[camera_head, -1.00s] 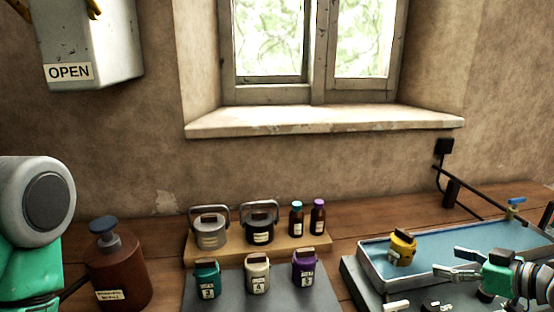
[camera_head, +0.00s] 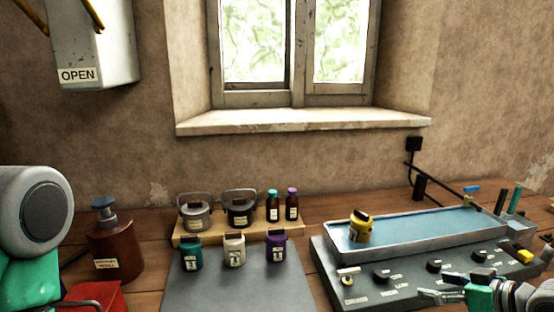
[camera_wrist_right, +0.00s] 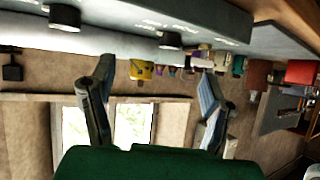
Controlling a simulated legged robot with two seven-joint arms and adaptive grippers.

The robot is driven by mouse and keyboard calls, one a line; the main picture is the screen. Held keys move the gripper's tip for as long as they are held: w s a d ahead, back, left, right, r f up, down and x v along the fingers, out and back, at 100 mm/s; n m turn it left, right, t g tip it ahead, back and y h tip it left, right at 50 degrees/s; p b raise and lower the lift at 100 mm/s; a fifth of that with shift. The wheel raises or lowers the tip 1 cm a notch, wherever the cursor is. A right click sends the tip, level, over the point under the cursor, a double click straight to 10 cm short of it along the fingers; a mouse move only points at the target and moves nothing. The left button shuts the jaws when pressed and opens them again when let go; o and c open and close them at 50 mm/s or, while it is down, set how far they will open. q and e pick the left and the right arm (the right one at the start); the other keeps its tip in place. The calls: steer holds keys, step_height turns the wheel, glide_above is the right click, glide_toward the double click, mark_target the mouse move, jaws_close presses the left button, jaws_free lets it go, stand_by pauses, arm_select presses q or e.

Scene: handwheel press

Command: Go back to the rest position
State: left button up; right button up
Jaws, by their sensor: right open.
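My right gripper (camera_head: 428,296) is at the lower right of the head view, low at the front edge of the grey control panel. It is open and empty; its two fingers stand apart in the right wrist view (camera_wrist_right: 157,82). A yellow container (camera_head: 360,229) with a dark top stands in the blue-floored tray (camera_head: 430,249), apart from the gripper. It also shows in the wrist view (camera_wrist_right: 141,71), beyond the fingers.
The control panel (camera_head: 395,297) has several knobs. A grey mat (camera_head: 235,290) holds teal, white and purple jars; a wooden board (camera_head: 184,238) behind holds two lidded pots and two bottles. A brown pump bottle (camera_head: 117,250) and a red object (camera_head: 95,298) are at left.

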steer(key=s+a+f+m+g+h+b, duration=0.1)
steer(key=s+a+f+g+b, duration=0.15)
steer(key=s+f, duration=0.5)
steer(key=s+a+f+m+g+h+b, duration=0.1)
steer(key=s+a+f+m+g+b, duration=0.2)
steer(key=f, duration=0.8)
steer(key=s+a+f+g+h+b, duration=0.1)
steer(key=s+a+f+g, duration=0.1)
steer(key=s, duration=0.7)
steer(key=s+a+f+g+h+b, duration=0.1)
steer(key=s+a+f+g+h, duration=0.1)
steer(key=s+f, duration=0.5)
steer(key=shift+s+a+g, duration=0.35)
steer(key=shift+s+a, duration=0.5)
steer(key=shift+a, duration=0.05)
steer(key=shift+d, duration=0.1)
steer(key=shift+d+f, duration=0.1)
steer(key=shift+d, duration=0.3)
